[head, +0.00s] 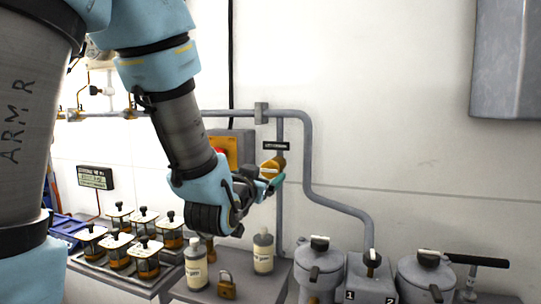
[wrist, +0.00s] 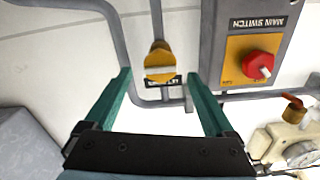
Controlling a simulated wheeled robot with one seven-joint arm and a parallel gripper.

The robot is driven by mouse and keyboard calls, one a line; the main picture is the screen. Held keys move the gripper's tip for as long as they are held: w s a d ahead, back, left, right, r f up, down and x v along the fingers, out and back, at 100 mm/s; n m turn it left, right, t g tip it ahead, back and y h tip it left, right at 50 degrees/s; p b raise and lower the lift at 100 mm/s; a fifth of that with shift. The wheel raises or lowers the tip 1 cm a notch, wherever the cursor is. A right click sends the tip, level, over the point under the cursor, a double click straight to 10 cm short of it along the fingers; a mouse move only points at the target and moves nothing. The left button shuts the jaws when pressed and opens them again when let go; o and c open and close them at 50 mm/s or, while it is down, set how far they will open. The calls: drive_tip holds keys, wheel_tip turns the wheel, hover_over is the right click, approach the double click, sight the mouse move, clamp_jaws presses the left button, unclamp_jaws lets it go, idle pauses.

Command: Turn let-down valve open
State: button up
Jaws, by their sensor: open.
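The let-down valve is a brass-yellow knob (wrist: 158,58) on a grey wall pipe, with a dark label beside it, partly hidden. In the head view the yellow knob (head: 271,164) shows just beyond my gripper (head: 270,183), below a small black label (head: 276,145). My gripper (wrist: 158,76) is open. In the wrist view its two green fingers point toward the knob, one on each side of it with gaps between. Whether the fingertips reach as far as the knob I cannot tell. Nothing is held.
A main switch box with a red knob (wrist: 262,66) stands close beside the valve. Grey pipes (head: 310,150) run along the wall.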

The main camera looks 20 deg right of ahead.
sight(268, 171)
drive_tip(key=shift+r+p+x, duration=0.2)
drive_tip(key=shift+p+x, duration=1.15)
drive_tip(key=shift+p, duration=1.15)
drive_tip(key=shift+f+p+x, duration=0.25)
drive_tip(key=shift+p+x, duration=0.05)
drive_tip(key=shift+x, duration=1)
drive_tip(key=c, duration=1.4)
